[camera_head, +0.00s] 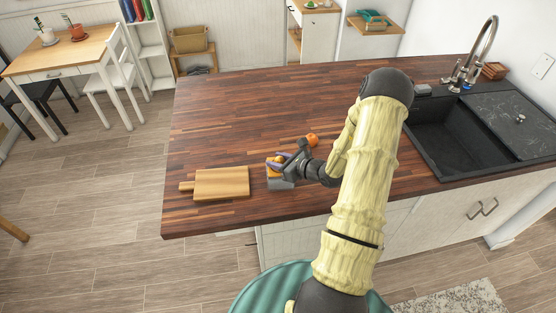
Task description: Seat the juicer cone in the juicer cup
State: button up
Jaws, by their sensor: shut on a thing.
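My gripper (281,159) is low over the counter, just right of the cutting board. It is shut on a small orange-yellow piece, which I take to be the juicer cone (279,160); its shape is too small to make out. Right below it, a small orange and grey object, apparently the juicer cup (273,173), stands on the counter. The gripper and wrist partly hide it. I cannot tell whether cone and cup touch.
A wooden cutting board (221,184) lies left of the cup near the front edge. An orange fruit (312,140) sits behind my wrist. The dark wood counter (235,110) is clear at the back and left; a black sink (445,135) is at the right.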

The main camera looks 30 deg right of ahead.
jog(key=shift+f+b, duration=0.35)
jog(key=shift+f+b, duration=0.25)
jog(key=shift+b, duration=0.05)
jog(key=o, duration=1)
jog(key=shift+r, duration=0.15)
